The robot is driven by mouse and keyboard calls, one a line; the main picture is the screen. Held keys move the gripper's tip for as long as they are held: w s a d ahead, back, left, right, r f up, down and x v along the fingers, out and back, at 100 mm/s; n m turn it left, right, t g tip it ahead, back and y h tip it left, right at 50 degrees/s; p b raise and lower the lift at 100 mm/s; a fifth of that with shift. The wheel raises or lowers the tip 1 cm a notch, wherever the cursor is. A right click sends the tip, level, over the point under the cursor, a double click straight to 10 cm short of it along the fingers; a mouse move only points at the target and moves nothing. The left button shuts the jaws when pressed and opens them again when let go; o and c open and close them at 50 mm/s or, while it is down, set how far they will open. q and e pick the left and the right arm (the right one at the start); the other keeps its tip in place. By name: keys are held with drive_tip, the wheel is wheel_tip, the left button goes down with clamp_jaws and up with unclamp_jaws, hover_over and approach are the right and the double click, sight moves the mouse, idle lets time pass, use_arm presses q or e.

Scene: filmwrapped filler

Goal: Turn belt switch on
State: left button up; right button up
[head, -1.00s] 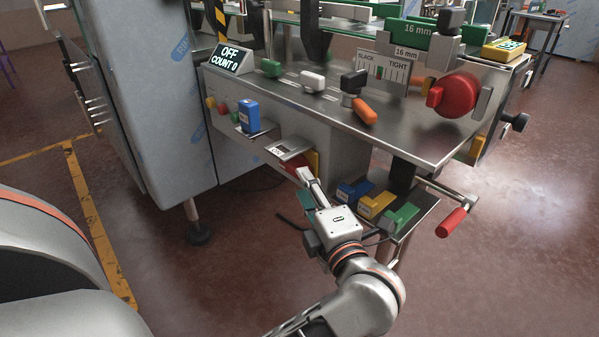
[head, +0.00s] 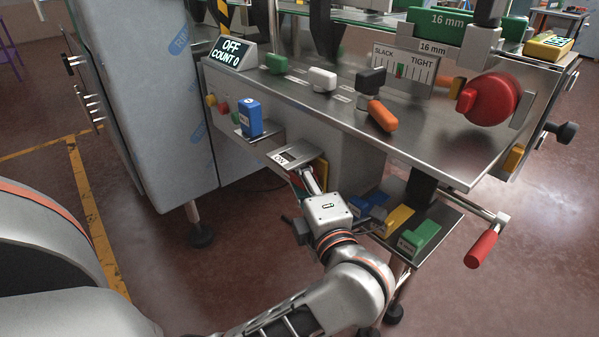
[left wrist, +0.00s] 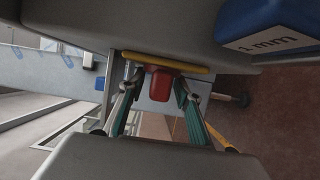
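A red switch lever (left wrist: 159,84) stands out from a yellow plate (left wrist: 168,61) in the left wrist view. I take it for the belt switch. In the head view the yellow plate (head: 321,171) shows under the machine's top, beside a small shelf labelled "ON" (head: 283,157). My left gripper (left wrist: 157,88) is open, its two fingers on either side of the red lever. Whether they touch it I cannot tell. In the head view the left gripper (head: 307,180) largely hides the lever. The display (head: 231,52) reads "OFF COUNT 0". My right gripper is not in view.
A blue block (head: 249,118) stands on a shelf left of the gripper. Below right, a tray carries blue, yellow (head: 393,219) and green (head: 419,237) blocks. Green, white and black knobs, an orange handle (head: 382,115) and a red wheel (head: 488,98) are above.

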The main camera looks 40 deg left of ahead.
use_arm(q)
drive_tip(key=shift+r, duration=0.1)
clamp_jaws()
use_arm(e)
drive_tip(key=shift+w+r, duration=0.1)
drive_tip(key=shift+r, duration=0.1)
